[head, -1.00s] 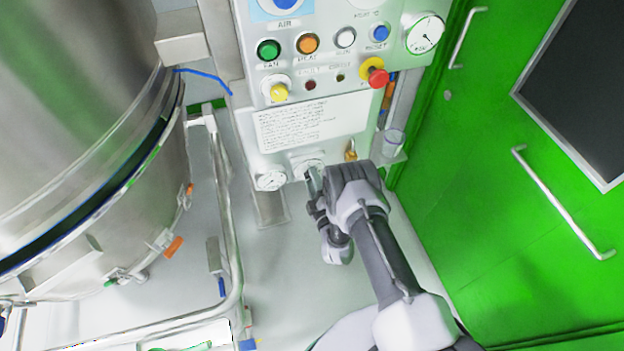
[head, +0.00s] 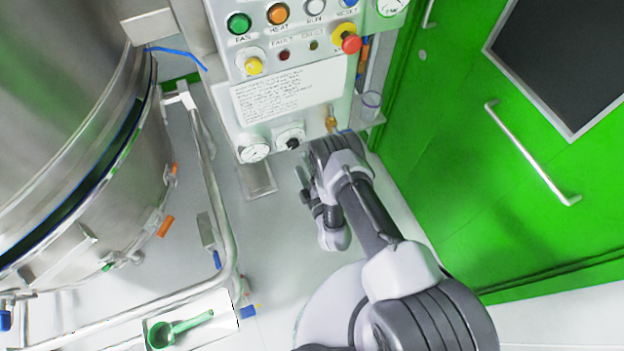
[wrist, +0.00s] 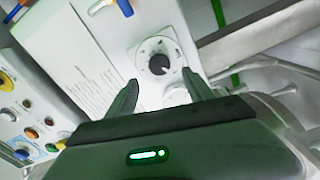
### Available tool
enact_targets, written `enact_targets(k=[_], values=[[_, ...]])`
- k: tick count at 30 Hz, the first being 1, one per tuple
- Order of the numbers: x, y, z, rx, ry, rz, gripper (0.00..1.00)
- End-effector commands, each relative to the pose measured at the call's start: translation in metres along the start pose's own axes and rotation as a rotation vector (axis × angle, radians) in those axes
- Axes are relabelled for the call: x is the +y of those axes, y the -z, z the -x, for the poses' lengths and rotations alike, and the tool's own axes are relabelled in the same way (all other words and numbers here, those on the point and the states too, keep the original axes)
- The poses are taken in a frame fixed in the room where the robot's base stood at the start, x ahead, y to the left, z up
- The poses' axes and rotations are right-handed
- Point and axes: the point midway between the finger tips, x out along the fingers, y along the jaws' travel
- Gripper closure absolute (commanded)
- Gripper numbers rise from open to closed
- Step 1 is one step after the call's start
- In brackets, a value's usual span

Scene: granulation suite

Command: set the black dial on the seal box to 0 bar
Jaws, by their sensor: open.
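The black dial (head: 293,143) sits on a round white scale plate at the lower part of the seal box (head: 284,148), right of a small white gauge (head: 254,152). In the wrist view the dial (wrist: 159,64) lies beyond and between the two dark fingertips, with a gap to them. My gripper (wrist: 157,92) is open and empty, facing the dial. In the head view my gripper (head: 303,178) is just below and right of the dial. The scale's numbers and the dial's pointer are too small to read surely.
A panel with coloured buttons and a red emergency knob (head: 351,43) is above. A brass fitting (head: 331,121) and a clear cup (head: 371,104) are right of the dial. A steel vessel (head: 80,130) and rail stand left; a green door (head: 500,170) is right.

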Motion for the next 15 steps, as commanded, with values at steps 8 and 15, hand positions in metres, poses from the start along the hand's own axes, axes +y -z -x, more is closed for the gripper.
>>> enact_targets(k=[8, 15], values=[[0.007, 0.001, 0.081, -0.005, 0.005, 0.001, 0.39], [0.001, -0.001, 0.101, -0.001, 0.005, 0.001, 0.39]])
